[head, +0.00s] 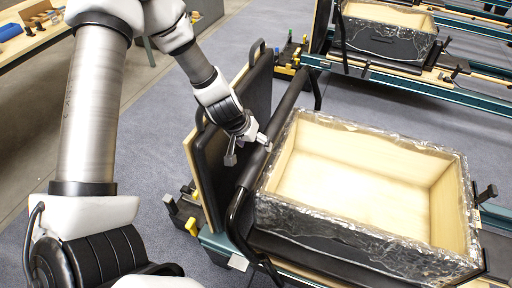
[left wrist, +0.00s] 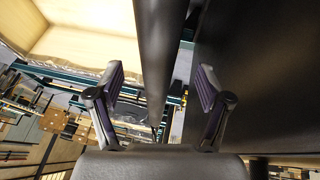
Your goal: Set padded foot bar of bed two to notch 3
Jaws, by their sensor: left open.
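The padded foot bar (head: 287,104) is a black round bar on the near bed, running slantwise between the upright black board and the box. Its bent black side arm (head: 238,216) goes down at the near end. My left gripper (head: 247,149) is open at the bar, about midway along it. In the left wrist view the bar (left wrist: 161,45) runs between the two spread fingers (left wrist: 160,80), and I see no finger closed on it. The notches of the bar are not clear in either view. My right gripper is not in view.
A foil-edged wooden box (head: 350,185) fills the bed right of the bar. A black upright board (head: 210,175) stands close on the left. Another bed with a similar box (head: 385,35) is behind. A workbench (head: 35,38) stands at the far left. Grey floor (head: 150,130) lies clear between.

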